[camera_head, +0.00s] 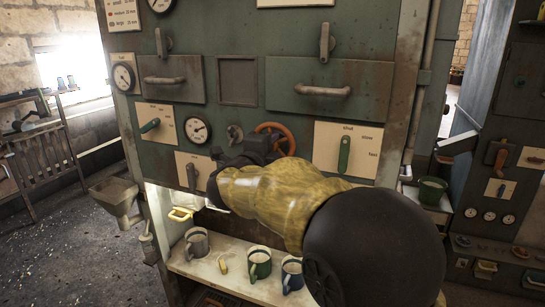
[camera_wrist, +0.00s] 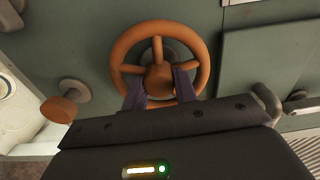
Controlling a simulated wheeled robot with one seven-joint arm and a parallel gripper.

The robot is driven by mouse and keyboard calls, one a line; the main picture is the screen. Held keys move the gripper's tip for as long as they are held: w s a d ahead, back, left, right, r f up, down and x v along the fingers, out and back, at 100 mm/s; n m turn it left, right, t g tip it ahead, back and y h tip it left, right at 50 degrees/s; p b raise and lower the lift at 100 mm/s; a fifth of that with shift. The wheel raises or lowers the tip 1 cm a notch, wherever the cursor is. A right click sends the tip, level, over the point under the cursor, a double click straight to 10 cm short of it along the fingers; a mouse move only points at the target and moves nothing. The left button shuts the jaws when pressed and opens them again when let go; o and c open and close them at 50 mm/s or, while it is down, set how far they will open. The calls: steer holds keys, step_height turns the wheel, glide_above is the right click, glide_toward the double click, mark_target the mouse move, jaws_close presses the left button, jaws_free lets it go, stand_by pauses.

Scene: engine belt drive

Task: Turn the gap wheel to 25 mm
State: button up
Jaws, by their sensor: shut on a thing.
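The gap wheel is an orange handwheel with spokes and a round hub, and it shows in the wrist view (camera_wrist: 159,38) and partly in the head view (camera_head: 268,127). My gripper (camera_wrist: 160,85) is at the wheel's hub, one dark finger on each side, shut on it. In the head view my gripper (camera_head: 255,147) and arm cover the lower part of the wheel. A round dial gauge (camera_head: 198,130) with a white face is left of the wheel; its reading is too small to tell.
A green lever on a cream plate (camera_head: 345,152) is right of the wheel. In the wrist view an orange-brown knob (camera_wrist: 62,108) sticks out left of it. Mugs (camera_head: 259,262) stand on the shelf (camera_head: 225,278) below my arm. Drawer handles (camera_head: 322,90) protrude above.

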steer(key=shift+f, duration=0.1)
stand_by(0.4)
steer(key=o, duration=0.7)
steer(key=b+v, duration=0.1)
steer(key=v, duration=1.6)
steer(key=shift+s, duration=0.2)
steer(key=shift+a, duration=0.1)
